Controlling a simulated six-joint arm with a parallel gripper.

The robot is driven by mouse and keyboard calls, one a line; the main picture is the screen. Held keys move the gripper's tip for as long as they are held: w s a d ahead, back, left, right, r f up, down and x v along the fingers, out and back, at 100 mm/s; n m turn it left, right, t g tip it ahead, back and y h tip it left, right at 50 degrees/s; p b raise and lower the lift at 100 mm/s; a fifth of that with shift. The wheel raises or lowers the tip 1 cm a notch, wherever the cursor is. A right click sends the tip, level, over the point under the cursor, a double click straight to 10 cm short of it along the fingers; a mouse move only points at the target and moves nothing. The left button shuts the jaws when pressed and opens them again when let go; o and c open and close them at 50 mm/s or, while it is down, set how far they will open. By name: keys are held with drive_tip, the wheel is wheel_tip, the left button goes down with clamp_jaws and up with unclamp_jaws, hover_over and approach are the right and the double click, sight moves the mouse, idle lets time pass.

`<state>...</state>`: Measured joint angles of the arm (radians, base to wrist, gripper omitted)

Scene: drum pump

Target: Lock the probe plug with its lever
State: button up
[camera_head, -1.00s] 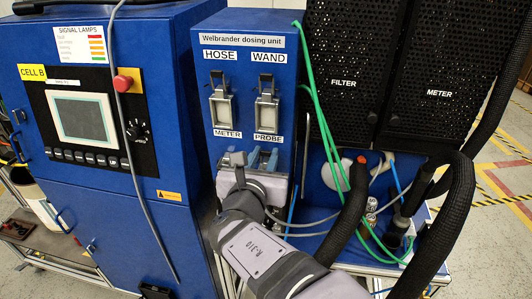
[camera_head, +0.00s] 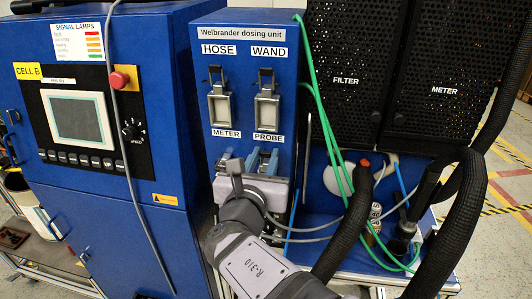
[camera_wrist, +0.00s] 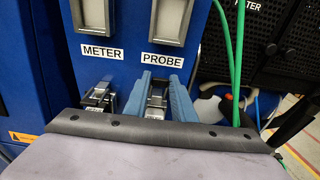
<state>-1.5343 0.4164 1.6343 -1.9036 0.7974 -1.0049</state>
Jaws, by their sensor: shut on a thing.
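My gripper (camera_head: 263,160) is at the front of the dosing unit, just below the PROBE label (camera_head: 267,138). In the wrist view its two blue fingers (camera_wrist: 160,98) stand on either side of the metal lever (camera_wrist: 157,96) of the probe plug, shut on it. The plug body below is mostly hidden by the fingers and the grey gripper housing. I cannot tell how far the lever is turned. To the left, the meter plug (camera_wrist: 100,97) with its own metal lever sits under the METER label (camera_wrist: 102,53), apart from the fingers.
Two empty latch-framed sockets marked HOSE (camera_head: 219,110) and WAND (camera_head: 266,113) are above. Green hoses (camera_head: 325,130) hang close to the right of the unit, and thick black hoses (camera_head: 345,225) stand farther right. A blue control cabinet (camera_head: 100,150) is at left.

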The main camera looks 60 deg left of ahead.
drive_tip(key=shift+d+f+b, duration=0.1)
drive_tip(key=shift+f+b, duration=0.05)
drive_tip(key=shift+b, duration=0.9)
drive_tip(key=shift+s+f+t+y+b, duration=0.15)
drive_tip(key=shift+f+t+y+b, duration=0.15)
drive_tip(key=shift+b, duration=0.9)
drive_tip(key=shift+s+d+f+t+y+b, duration=0.2)
drive_tip(key=shift+d+t+y+b, duration=0.1)
drive_tip(key=shift+b, duration=1.6)
drive_tip(key=shift+r, duration=0.1)
drive_tip(key=o, duration=0.8)
drive_tip(key=shift+o, duration=0.2)
drive_tip(key=shift+r, duration=0.1)
drive_tip(key=r+b+v, duration=0.1)
drive_tip(key=r+v, duration=0.1)
drive_tip(key=v, duration=0.8)
drive_tip(key=shift+r, duration=0.2)
